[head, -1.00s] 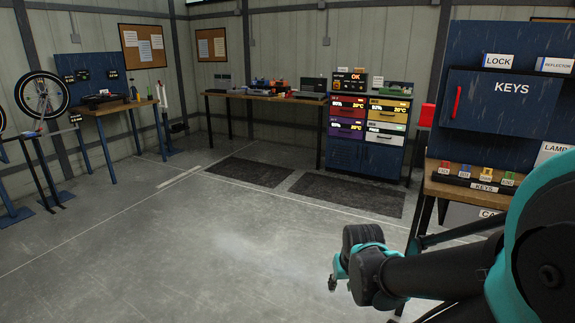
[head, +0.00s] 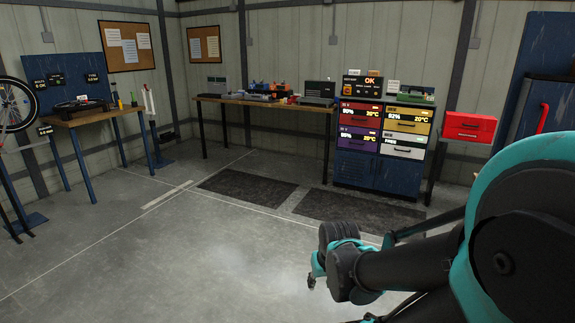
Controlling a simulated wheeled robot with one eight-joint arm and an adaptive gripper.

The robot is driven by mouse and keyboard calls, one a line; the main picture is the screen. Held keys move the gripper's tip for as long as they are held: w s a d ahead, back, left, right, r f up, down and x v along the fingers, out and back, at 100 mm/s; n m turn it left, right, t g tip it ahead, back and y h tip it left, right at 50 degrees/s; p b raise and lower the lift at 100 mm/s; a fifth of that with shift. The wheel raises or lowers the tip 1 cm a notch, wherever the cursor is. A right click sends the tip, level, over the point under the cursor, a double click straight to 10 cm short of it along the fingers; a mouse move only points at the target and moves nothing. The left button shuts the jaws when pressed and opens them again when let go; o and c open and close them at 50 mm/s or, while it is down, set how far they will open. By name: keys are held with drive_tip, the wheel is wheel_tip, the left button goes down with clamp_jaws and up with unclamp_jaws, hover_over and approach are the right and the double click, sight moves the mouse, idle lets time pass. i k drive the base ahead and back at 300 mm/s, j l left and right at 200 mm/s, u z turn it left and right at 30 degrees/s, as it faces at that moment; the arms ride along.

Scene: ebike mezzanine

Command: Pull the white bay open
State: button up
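The white bay (head: 402,152) is the lower right drawer front of the blue battery cabinet (head: 377,176) across the room. A small display above its front reads FREE, and it looks shut. A red bay (head: 361,117), a yellow bay (head: 408,126) and a purple bay (head: 358,147) sit around it in the same cabinet. My gripper (head: 312,278) shows in the lower middle, well in front of and apart from the cabinet. It is small and partly hidden by my arm; I cannot tell whether its fingers are open or shut.
Two dark mats (head: 345,210) lie on the floor before the cabinet. A workbench (head: 265,101) stands to its left. A red drawer box (head: 470,127) is to its right. The blue key cabinet (head: 541,95) is at the right edge. The concrete floor (head: 200,260) ahead is mostly clear.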

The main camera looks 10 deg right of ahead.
sight(400, 145)
drive_tip(key=i+l+z, duration=0.15)
drive_tip(key=i+z, duration=0.15)
drive_tip(key=i, duration=0.35)
drive_tip(key=i+z, duration=0.3)
drive_tip(key=i, duration=0.35)
drive_tip(key=i+j+z, duration=0.25)
drive_tip(key=i, duration=0.4)
drive_tip(key=i+z, duration=0.2)
drive_tip(key=i, duration=0.75)
drive_tip(key=i+j+z, duration=0.15)
drive_tip(key=i, duration=0.8)
drive_tip(key=i+l, duration=0.2)
drive_tip(key=i, duration=0.25)
drive_tip(key=i+l, duration=0.2)
drive_tip(key=i, duration=0.3)
drive_tip(key=i+l, duration=0.2)
drive_tip(key=i, duration=0.25)
